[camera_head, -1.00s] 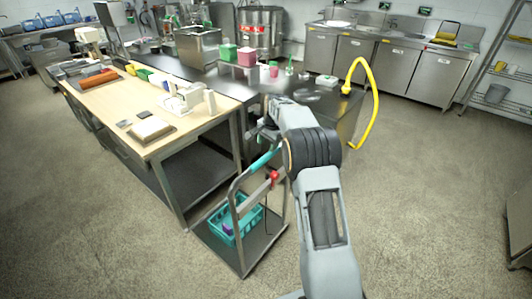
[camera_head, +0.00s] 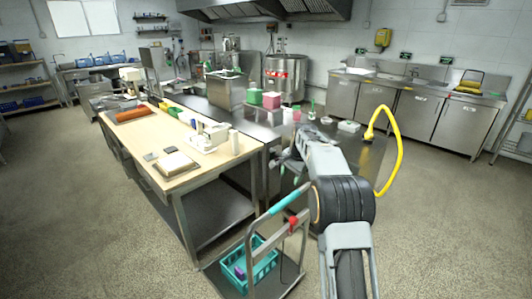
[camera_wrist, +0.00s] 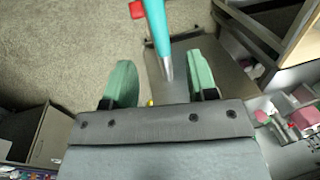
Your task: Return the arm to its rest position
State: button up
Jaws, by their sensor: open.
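My arm reaches forward from the lower right of the head view, over the cart and beside the steel table. My gripper (camera_head: 284,166) is at its far end, small and partly hidden by the arm. In the wrist view, my gripper (camera_wrist: 160,72) shows two green fingers spread apart with nothing held. The cart's teal handle (camera_wrist: 158,30) shows between and beyond the fingers; I cannot tell how far below it is.
The cart (camera_head: 262,240) with a teal basket (camera_head: 247,268) stands close to my arm. A wooden-topped table (camera_head: 150,150) is at left. A yellow hose (camera_head: 400,150) arches at right. Open floor (camera_head: 440,210) lies at right.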

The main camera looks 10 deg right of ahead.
jog(key=s+f+n, duration=0.4)
jog(key=s, duration=0.2)
jog(key=s+a+r+n, duration=0.1)
jog(key=s+a+n, duration=0.1)
jog(key=s, duration=0.7)
jog(key=s+a+r+n+t, duration=0.1)
jog(key=s+a+r+n, duration=0.1)
jog(key=s, duration=0.7)
jog(key=s+a+r+n+t+h, duration=0.1)
jog(key=s+a, duration=0.4)
jog(key=s, duration=0.5)
jog(key=r+n, duration=0.1)
jog(key=n, duration=0.1)
jog(key=shift+n, duration=0.3)
jog(key=shift+w, duration=0.1)
